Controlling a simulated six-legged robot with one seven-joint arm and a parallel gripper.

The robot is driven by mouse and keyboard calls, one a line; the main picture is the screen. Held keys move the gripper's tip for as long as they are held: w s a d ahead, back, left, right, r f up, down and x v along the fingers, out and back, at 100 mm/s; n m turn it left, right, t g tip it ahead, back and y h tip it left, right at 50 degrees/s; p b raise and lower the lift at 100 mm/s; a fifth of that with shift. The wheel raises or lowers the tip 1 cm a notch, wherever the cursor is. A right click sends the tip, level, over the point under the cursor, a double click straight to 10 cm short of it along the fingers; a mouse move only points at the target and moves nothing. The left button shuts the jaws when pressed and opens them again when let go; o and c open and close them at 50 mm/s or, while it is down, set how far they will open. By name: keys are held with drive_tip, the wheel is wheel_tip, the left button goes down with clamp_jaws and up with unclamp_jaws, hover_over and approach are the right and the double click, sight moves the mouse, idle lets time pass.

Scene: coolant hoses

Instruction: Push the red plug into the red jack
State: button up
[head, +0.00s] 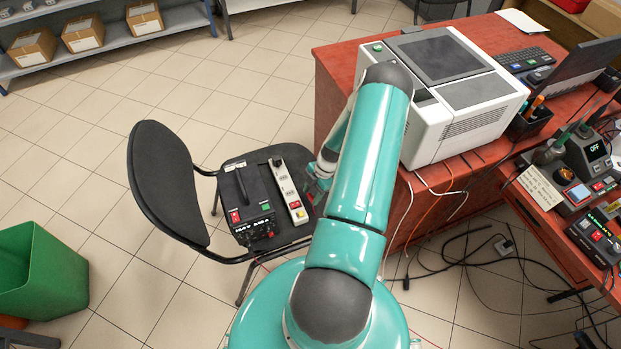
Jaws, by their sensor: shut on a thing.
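My gripper (315,188) is partly hidden behind my teal arm, just right of the white power strip on the chair. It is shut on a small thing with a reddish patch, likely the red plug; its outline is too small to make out. A black device (254,228) with small sockets along its front lies on the front of the chair seat. I cannot tell which socket is the red jack. My gripper is to the right of this device and apart from it.
The black chair (165,175) also holds a white power strip (289,185) with a red switch. A red desk (340,70) bears a white machine (450,90). Loose cables (470,260) lie on the floor at right. A green bin (45,270) stands at left.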

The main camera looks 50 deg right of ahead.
sight(314, 213)
drive_tip(key=s, duration=0.1)
drive_tip(key=s+m, duration=0.1)
drive_tip(key=f, duration=0.1)
drive_tip(key=shift+s+a+m+t, duration=0.3)
drive_tip(key=shift+s+a+m, duration=0.05)
drive_tip(key=shift+s+m, duration=0.05)
drive_tip(key=shift+f, duration=2.75)
drive_tip(key=o, duration=1)
drive_tip(key=shift+o, duration=0.2)
drive_tip(key=v, duration=1.4)
drive_tip(key=shift+a, duration=0.1)
